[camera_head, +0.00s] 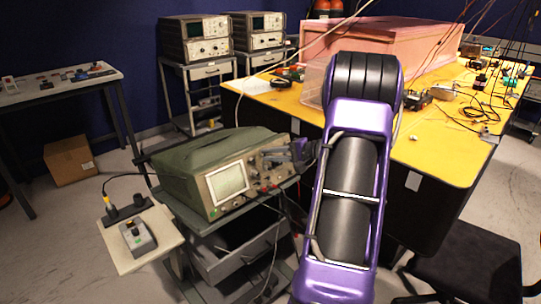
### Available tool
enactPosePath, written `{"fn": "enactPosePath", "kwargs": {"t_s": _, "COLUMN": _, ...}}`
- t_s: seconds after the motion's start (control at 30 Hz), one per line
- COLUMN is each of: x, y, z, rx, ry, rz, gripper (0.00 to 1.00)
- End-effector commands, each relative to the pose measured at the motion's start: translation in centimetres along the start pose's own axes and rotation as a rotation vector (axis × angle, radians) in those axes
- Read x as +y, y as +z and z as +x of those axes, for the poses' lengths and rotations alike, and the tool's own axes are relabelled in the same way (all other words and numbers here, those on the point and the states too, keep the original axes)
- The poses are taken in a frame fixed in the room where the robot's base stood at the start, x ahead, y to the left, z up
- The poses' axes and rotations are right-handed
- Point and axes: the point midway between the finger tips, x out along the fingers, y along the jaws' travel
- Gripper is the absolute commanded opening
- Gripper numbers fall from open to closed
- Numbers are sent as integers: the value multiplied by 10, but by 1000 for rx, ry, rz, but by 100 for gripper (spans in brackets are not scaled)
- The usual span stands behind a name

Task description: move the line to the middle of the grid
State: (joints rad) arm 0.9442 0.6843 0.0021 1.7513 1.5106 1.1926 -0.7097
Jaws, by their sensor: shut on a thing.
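A green oscilloscope (212,172) sits on a cart, its front panel facing right and toward me. Its pale, lit screen (227,182) is at the left of the panel. I cannot make out the grid or a line on it at this size. Control knobs (264,168) fill the right part of the panel. My purple arm comes up from the bottom and bends over. My gripper (291,153) is at the upper right of the panel, shut on a control knob there. The knob itself is hidden by the fingers, so I cannot tell which one it is.
A side shelf (118,254) with a small control box (138,238) stands left of the cart. Cables hang from the oscilloscope's front. A yellow-topped table (440,155) with a pink foam enclosure (400,45) is close behind my arm. A black chair (470,260) is at lower right.

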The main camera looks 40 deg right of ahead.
Motion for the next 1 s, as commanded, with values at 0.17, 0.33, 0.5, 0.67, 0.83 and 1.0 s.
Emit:
{"fn": "enactPosePath", "kwargs": {"t_s": 0.17, "x": 2, "y": 0, "z": 0, "rx": 1, "ry": 2, "rz": 2, "gripper": 0}}
{"fn": "enactPosePath", "kwargs": {"t_s": 0.33, "x": 1, "y": 0, "z": 0, "rx": 1, "ry": 2, "rz": 2, "gripper": 35}}
{"fn": "enactPosePath", "kwargs": {"t_s": 0.5, "x": 1, "y": 0, "z": 0, "rx": 0, "ry": 1, "rz": 2, "gripper": 47}}
{"fn": "enactPosePath", "kwargs": {"t_s": 0.67, "x": 0, "y": 0, "z": 0, "rx": 0, "ry": 0, "rz": 2, "gripper": 47}}
{"fn": "enactPosePath", "kwargs": {"t_s": 0.83, "x": -1, "y": -1, "z": -11, "rx": 2, "ry": -1, "rz": 1, "gripper": 47}}
{"fn": "enactPosePath", "kwargs": {"t_s": 1.0, "x": 0, "y": -1, "z": -45, "rx": 6, "ry": 0, "rz": 2, "gripper": 47}}
